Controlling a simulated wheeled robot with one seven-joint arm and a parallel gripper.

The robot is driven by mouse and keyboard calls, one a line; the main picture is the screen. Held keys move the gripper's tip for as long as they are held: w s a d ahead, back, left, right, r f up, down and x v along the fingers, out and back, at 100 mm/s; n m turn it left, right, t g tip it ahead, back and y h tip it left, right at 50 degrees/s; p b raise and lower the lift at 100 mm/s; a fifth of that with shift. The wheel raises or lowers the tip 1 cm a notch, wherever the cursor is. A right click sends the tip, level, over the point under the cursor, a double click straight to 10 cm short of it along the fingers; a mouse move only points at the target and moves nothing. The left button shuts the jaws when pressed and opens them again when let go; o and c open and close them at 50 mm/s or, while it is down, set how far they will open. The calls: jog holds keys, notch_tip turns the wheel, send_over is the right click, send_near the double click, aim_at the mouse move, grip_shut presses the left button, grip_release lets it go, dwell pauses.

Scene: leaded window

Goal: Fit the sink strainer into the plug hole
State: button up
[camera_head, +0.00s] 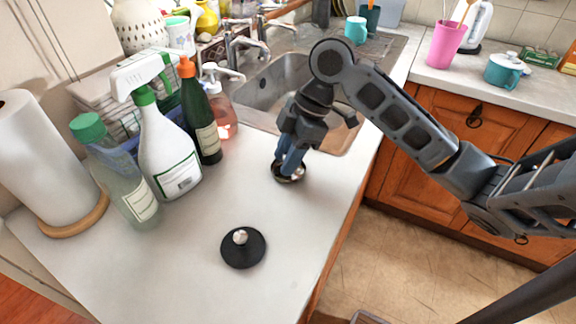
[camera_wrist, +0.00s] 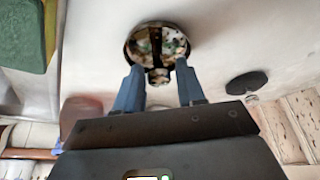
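The sink strainer (camera_head: 296,177) is a small round metal basket on the pale worktop, in front of the sink. In the wrist view the strainer (camera_wrist: 143,45) shows mottled brown and green spots inside and a small knob on the near side. My gripper (camera_head: 288,163) points down at it with blue fingers. In the wrist view the gripper (camera_wrist: 160,68) has its fingers apart, one on each side of the knob, with visible gaps. The steel sink (camera_head: 267,91) lies behind; I cannot see its plug hole.
A black disc with a silver knob (camera_head: 243,254) lies nearer on the worktop; the wrist view shows it too (camera_wrist: 246,82). A spray bottle (camera_head: 168,150), a green bottle (camera_head: 201,115), a clear bottle (camera_head: 120,175) and a paper roll (camera_head: 40,160) stand left. Taps (camera_head: 238,50) rise behind.

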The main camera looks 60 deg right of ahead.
grip_shut()
jog(key=shift+r, duration=0.1)
